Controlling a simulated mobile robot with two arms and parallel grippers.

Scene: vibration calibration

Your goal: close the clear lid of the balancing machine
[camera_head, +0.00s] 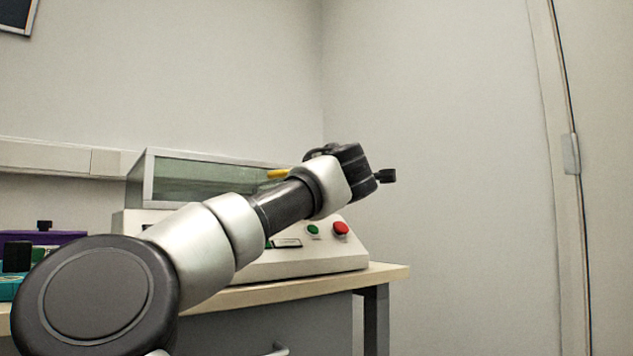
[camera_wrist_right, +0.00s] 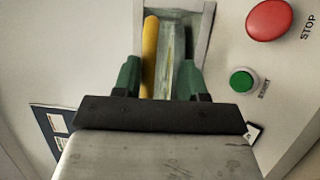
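The balancing machine (camera_head: 300,262) is a white box on a bench, with a sloping front panel. Its clear lid (camera_head: 190,180), greenish in a grey frame, stands above the body; my arm covers its right part, and I cannot tell how far it is open. A yellow bar handle (camera_head: 278,173) shows near the lid's right end. In the right wrist view, my right gripper (camera_wrist_right: 159,66) has its fingers apart, with the yellow handle (camera_wrist_right: 149,60) appearing between them, closer to the left finger. Contact is unclear. In the head view my wrist hides these fingers. My left gripper is out of view.
A red stop button (camera_head: 340,228) and green start button (camera_head: 313,229) sit on the panel, just below my wrist. Purple (camera_head: 45,238) and teal (camera_head: 8,287) cases stand left on the bench (camera_head: 390,272). Walls close off the back and right; space right of the machine is clear.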

